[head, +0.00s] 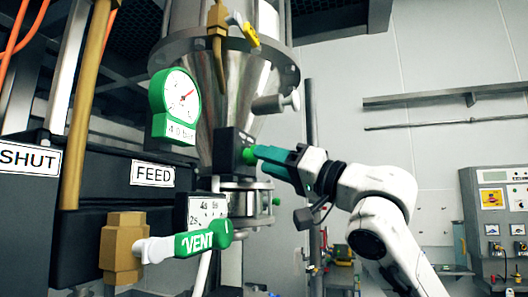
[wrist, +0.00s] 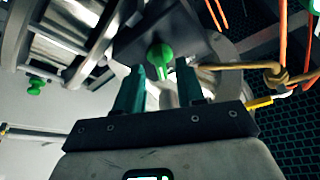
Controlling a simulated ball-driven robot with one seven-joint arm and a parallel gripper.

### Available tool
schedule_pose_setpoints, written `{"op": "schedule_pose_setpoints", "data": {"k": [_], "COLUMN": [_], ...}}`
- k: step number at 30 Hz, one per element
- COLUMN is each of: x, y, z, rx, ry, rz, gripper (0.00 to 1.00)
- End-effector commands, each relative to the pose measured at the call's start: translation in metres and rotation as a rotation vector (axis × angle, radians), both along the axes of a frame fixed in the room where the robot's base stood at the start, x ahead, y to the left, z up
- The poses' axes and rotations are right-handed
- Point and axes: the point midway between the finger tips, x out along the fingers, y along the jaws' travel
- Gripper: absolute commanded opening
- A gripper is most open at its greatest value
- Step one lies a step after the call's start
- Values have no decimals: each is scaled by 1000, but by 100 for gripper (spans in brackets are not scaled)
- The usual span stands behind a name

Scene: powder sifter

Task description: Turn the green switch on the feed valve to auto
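The green switch (head: 249,156) sits on a small black box (head: 226,152) on the front of the steel hopper. In the wrist view the switch (wrist: 160,58) is a round green knob with a short bar pointing toward my gripper. My gripper (head: 260,153) has reached the box from the right. In the wrist view its two teal fingers (wrist: 159,76) stand apart, one on either side of the knob, with visible gaps. Whether a finger touches it I cannot tell. The small markings on the box are too small to read, so the switch's setting is unclear.
A green-rimmed gauge (head: 181,94) hangs at the left of the hopper (head: 235,75). A second green knob (head: 276,201) is just under my gripper. Free room lies to the right.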

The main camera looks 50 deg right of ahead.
Motion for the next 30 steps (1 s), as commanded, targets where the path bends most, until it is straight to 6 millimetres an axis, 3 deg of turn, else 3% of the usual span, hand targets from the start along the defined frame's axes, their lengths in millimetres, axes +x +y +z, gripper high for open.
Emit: {"op": "schedule_pose_setpoints", "data": {"k": [6,15,27,30], "x": [15,16,16,16], "y": [2,2,2,2], "z": [5,5,5,5], "rx": [0,0,0,0], "ry": [0,-1,0,1], "rz": [0,-1,-1,-1], "gripper": [38,37,0,0]}}
